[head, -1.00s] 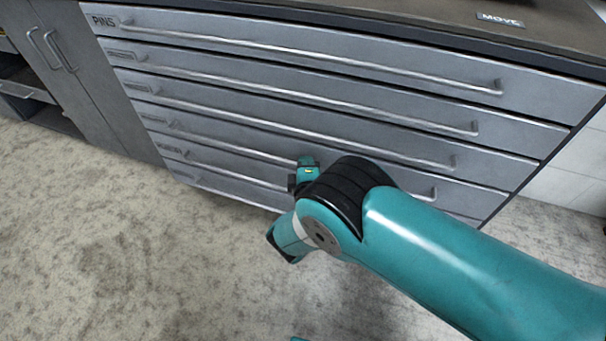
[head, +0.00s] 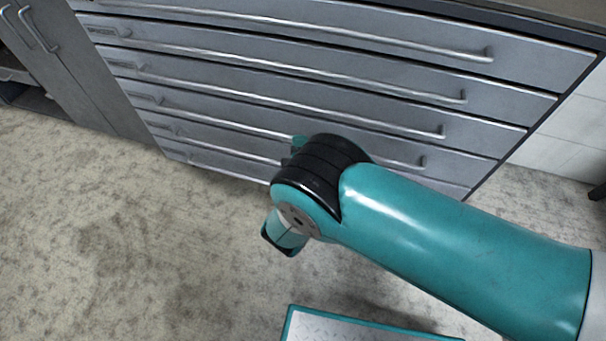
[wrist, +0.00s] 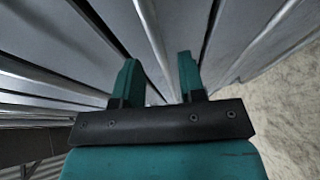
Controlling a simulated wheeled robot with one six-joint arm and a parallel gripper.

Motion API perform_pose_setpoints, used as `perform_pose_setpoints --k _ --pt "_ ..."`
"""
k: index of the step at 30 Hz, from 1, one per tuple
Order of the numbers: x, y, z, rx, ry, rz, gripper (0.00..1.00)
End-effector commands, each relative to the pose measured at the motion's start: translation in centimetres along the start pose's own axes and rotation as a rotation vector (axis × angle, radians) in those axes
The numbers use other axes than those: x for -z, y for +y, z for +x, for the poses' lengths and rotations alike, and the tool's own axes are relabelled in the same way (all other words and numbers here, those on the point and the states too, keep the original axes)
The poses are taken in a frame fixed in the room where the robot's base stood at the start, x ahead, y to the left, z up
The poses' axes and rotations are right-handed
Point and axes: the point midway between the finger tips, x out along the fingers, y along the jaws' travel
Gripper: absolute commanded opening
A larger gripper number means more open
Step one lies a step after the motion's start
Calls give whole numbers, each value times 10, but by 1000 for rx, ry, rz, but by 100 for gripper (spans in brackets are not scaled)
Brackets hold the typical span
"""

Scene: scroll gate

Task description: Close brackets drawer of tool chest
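The grey tool chest (head: 530,68) fills the upper part of the head view, with several wide drawers stacked and a long bar handle on each. The drawer fronts look close to flush; I cannot tell whether one stands slightly out. The labels are too small to read, so I cannot tell which drawer is brackets. My gripper (wrist: 159,78) shows two teal fingers apart in the wrist view. A handle bar (wrist: 149,30) runs in line with the gap between them; contact is not clear. In the head view my wrist hides most of the gripper, low in front of the lower drawers.
A grey cabinet (head: 62,65) with two upright handles stands left of the chest. A pale wall (head: 570,125) is to the right. The speckled floor (head: 120,240) in front is clear apart from my own body.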

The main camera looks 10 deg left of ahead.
Motion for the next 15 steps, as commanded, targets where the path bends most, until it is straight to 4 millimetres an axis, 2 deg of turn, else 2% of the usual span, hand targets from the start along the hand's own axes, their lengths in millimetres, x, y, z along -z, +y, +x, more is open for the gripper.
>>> perform_pose_setpoints --k 3,11,15 --pt "2 2 -34 4 7 -8 37" --pt "2 1 -103 3 10 -9 37" --pt "2 7 -114 1 6 -3 37"
